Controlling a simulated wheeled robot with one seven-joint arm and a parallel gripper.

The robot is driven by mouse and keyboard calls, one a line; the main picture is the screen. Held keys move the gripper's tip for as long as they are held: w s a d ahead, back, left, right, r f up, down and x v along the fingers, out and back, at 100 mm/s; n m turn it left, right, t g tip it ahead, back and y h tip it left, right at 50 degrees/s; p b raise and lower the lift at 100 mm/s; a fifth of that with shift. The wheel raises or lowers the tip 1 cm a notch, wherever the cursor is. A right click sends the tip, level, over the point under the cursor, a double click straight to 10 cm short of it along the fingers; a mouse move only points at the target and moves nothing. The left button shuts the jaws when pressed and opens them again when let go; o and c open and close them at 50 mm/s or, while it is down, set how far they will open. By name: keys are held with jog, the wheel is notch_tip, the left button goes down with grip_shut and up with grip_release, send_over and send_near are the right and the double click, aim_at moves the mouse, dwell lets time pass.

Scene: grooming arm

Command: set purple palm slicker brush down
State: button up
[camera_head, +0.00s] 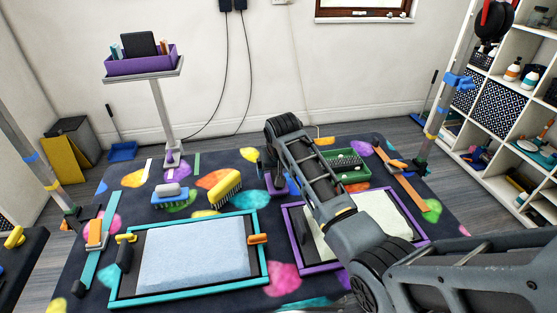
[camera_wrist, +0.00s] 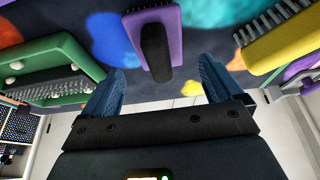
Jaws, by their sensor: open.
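The purple palm slicker brush (camera_wrist: 174,30) has a purple body with a dark raised handle. In the wrist view it lies just beyond and between my fingertips, over the colourful spotted mat. In the head view a purple piece (camera_head: 279,191) shows on the mat beside my arm, partly hidden. My gripper (camera_wrist: 162,69) is open, with its blue fingers apart, and no finger visibly presses on the handle. In the head view my arm hides most of the gripper.
A green brush box (camera_head: 347,166) stands right of my arm, and a yellow brush (camera_head: 225,190) and a blue brush (camera_head: 170,195) lie to the left. A teal-framed pad (camera_head: 262,262) and a purple-framed pad (camera_head: 292,225) lie in front. A purple bin tops a stand (camera_head: 160,115).

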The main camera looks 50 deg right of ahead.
aim_at(279, 191)
jog(key=v, duration=0.7)
jog(key=shift+r, duration=0.25)
jog(key=shift+s+a, duration=0.1)
